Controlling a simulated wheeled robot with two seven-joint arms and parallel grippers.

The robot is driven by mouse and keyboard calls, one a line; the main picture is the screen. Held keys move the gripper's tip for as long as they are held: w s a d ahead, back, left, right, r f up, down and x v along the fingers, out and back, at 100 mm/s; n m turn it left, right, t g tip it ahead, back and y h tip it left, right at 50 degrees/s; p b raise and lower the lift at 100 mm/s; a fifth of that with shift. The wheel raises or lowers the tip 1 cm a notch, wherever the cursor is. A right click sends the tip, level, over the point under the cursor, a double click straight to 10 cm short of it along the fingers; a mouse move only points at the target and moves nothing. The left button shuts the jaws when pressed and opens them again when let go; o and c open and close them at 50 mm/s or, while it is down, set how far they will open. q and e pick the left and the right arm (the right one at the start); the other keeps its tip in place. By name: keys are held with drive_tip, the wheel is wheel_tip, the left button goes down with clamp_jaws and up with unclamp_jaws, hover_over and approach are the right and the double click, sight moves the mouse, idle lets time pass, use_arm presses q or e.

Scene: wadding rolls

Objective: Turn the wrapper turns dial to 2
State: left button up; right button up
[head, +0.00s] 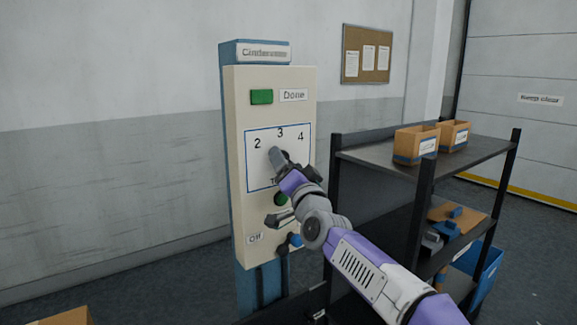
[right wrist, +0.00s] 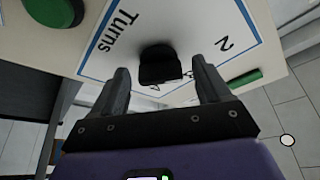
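The wrapper turns dial is on the cream panel (head: 240,150), inside a blue-outlined field marked 2, 3, 4 and "Turns". In the right wrist view its dark knob (right wrist: 160,66) sits between my right gripper's fingers. My right gripper (head: 293,163) is at the dial, and its fingers (right wrist: 160,85) are open on either side of the knob, with a visible gap on each side. In the head view the gripper covers most of the dial, so I cannot tell which number it points to. My left gripper is not in view.
A dark shelf (head: 380,156) with cardboard boxes (head: 416,145) stands to the right. The wall left of the panel is clear.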

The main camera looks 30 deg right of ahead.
drive_tip(key=b+v, duration=0.1)
drive_tip(key=v, duration=0.6)
drive_tip(key=shift+s, duration=0.25)
drive_tip(key=shift+f, duration=0.15)
idle(0.4)
